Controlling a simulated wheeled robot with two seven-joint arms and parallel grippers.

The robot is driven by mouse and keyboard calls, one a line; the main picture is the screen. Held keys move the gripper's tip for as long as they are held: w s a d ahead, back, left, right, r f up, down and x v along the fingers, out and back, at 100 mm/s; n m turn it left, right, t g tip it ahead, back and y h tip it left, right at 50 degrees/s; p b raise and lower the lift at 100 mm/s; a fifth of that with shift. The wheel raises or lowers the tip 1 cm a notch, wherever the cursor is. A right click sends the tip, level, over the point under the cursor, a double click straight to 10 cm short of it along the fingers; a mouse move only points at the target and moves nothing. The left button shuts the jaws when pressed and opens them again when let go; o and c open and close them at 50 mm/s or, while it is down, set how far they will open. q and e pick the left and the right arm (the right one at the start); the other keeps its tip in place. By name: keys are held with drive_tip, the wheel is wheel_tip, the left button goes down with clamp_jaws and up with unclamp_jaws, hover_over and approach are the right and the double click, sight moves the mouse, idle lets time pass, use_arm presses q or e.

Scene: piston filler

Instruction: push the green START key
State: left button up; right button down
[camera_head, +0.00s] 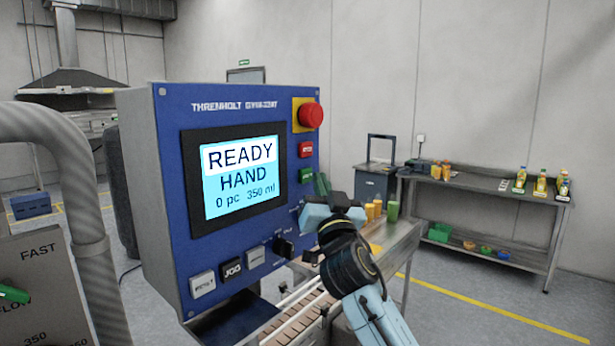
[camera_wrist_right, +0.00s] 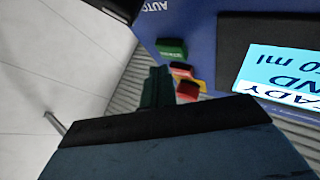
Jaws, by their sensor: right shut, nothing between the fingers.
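The green START key (camera_head: 306,175) sits on the right edge of the blue panel, below a red key (camera_head: 305,150). Its lettering is too small to read. In the right wrist view the green key (camera_wrist_right: 171,48) shows just beyond my fingertips. My right gripper (camera_head: 322,184) is shut and empty, just right of the green key in the head view. Its dark green fingers (camera_wrist_right: 158,88) point towards the panel. I see a small gap between the fingertips and the key in the wrist view, but cannot tell its depth. My left gripper is not in view.
A red emergency button (camera_head: 311,115) on a yellow plate stands out above the keys. The screen (camera_head: 240,178) reads READY, HAND, 0 pc, 350 ml. A black selector knob (camera_head: 284,246) and lower keys are below. A conveyor (camera_head: 300,318) runs under the panel.

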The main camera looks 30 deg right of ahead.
drive_tip(key=shift+w, duration=0.15)
drive_tip(key=shift+w+a, duration=0.2)
drive_tip(key=shift+w, duration=0.1)
